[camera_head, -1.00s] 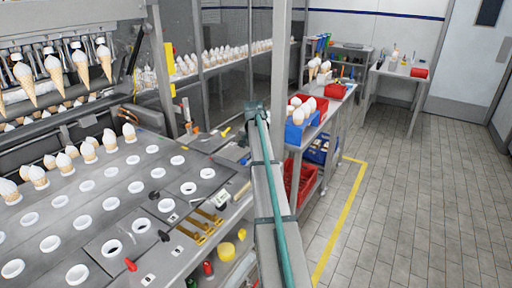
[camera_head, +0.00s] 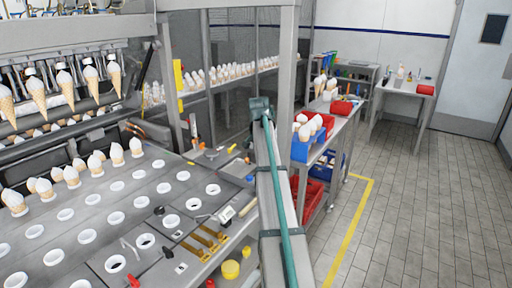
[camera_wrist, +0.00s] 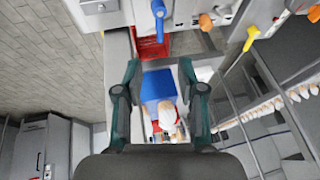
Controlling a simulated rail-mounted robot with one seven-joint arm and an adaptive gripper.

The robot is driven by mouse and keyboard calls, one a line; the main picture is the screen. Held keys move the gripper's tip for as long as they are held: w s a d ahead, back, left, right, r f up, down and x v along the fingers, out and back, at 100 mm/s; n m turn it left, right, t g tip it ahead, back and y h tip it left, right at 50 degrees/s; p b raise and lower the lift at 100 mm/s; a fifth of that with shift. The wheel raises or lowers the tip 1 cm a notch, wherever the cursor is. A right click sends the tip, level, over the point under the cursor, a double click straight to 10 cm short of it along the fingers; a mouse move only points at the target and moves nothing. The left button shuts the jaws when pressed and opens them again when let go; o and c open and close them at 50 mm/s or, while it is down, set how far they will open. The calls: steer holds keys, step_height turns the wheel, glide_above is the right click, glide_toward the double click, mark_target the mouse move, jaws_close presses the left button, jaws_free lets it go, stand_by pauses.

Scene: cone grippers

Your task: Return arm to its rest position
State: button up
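My gripper (camera_wrist: 160,88) shows in the wrist view with its two dark teal fingers spread apart. It is open and nothing is held between them. A blue bin (camera_wrist: 158,86) with cones shows beyond the gap, apart from the fingers. In the head view my arm (camera_head: 272,190), grey with a teal strip, rises from the bottom middle toward the upright post. Its upper end is beside the machine's right edge. I cannot make out the fingers in the head view.
A perforated plate (camera_head: 100,228) with several cones stands at left, under hanging cones. A metal post (camera_head: 288,60) stands close to my arm. A side table holds a blue bin (camera_head: 302,150) of cones, with a red crate (camera_head: 312,200) below. The tiled floor (camera_head: 430,215) at right is clear.

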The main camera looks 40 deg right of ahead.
steer(key=s+d+f+n+g+h+b, duration=0.1)
steer(key=s+d+f+b, duration=0.1)
steer(key=s+f, duration=0.95)
steer(key=s+d+f+n+g+h+b, duration=0.1)
steer(key=s+d+f+b, duration=0.1)
steer(key=s+f, duration=0.9)
steer(key=s+a+f+n+g+y+p, duration=0.1)
steer(key=s+a+f+n+g+y, duration=0.15)
steer(key=a+f, duration=1.15)
steer(key=s+a+f+n+g+y+p, duration=0.1)
steer(key=s+a+f+y, duration=0.15)
steer(key=a+f, duration=1.05)
steer(key=s+a+f+n+g+p, duration=0.1)
steer(key=s+a+f+n, duration=0.3)
steer(key=s+a, duration=0.6)
steer(key=s+a+f+n+g+p, duration=0.1)
steer(key=s+a+f+n+g, duration=0.3)
steer(key=s+a, duration=0.7)
steer(key=s+f, duration=0.2)
steer(key=s, duration=0.3)
steer(key=shift+a+f, duration=0.2)
steer(key=shift+a, duration=0.1)
steer(key=shift+n, duration=0.25)
